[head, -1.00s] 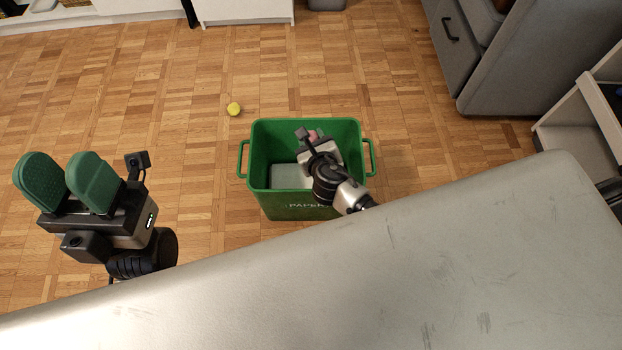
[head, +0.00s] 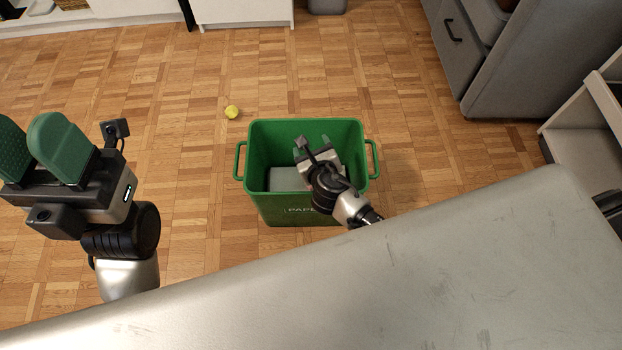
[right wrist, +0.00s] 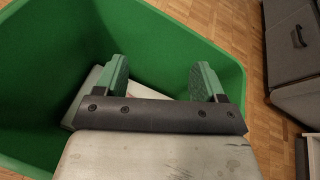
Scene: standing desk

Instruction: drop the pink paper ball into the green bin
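The green bin (head: 265,206) stands on the floor beyond the desk edge, with a handle at each side. My right gripper (head: 318,145) is over and partly inside its opening. In the right wrist view its two green fingers stand well apart (right wrist: 160,80), with no ball held between them. The pink paper ball does not show clearly; a small pale pinkish patch (right wrist: 135,90) shows beside the left finger, mostly hidden, and I cannot tell if it is the ball. My left gripper (head: 28,135) is open and empty, far left of the bin.
A light grey flat item (head: 284,180) lies in the bin. A yellow ball (head: 232,112) lies on the floor left of the bin. The grey desk top (head: 430,280) fills the foreground. A grey cabinet (head: 520,60) and shelf stand at right. Open floor surrounds the bin.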

